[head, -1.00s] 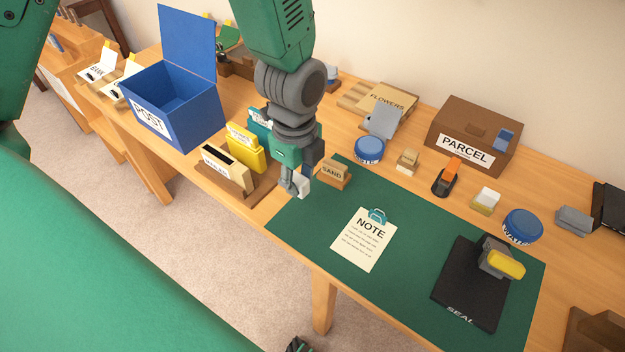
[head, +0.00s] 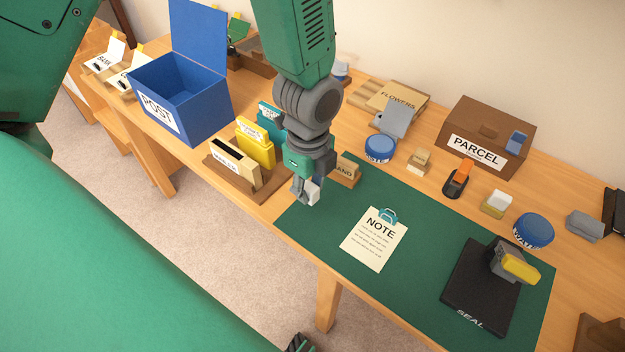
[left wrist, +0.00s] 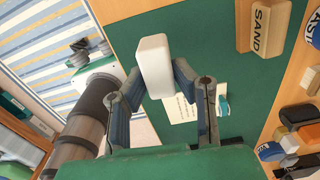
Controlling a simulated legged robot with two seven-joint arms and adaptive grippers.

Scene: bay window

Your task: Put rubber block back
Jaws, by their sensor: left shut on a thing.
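My left gripper (head: 309,194) is shut on a small white block (head: 314,192), which looks like the rubber block. It is above the green mat's (head: 420,212) back-left corner, near the SAND block (head: 346,171). In the left wrist view the white block (left wrist: 154,66) stands up between the two fingertips (left wrist: 155,80), with the green mat behind it.
A NOTE sheet (head: 374,240) and a black SEAL pad (head: 470,295) with a yellow-handled tool lie on the mat. A slotted wooden holder (head: 235,168), yellow and teal folders and a blue POST box (head: 190,105) stand left. A PARCEL box (head: 488,130) stands at the back.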

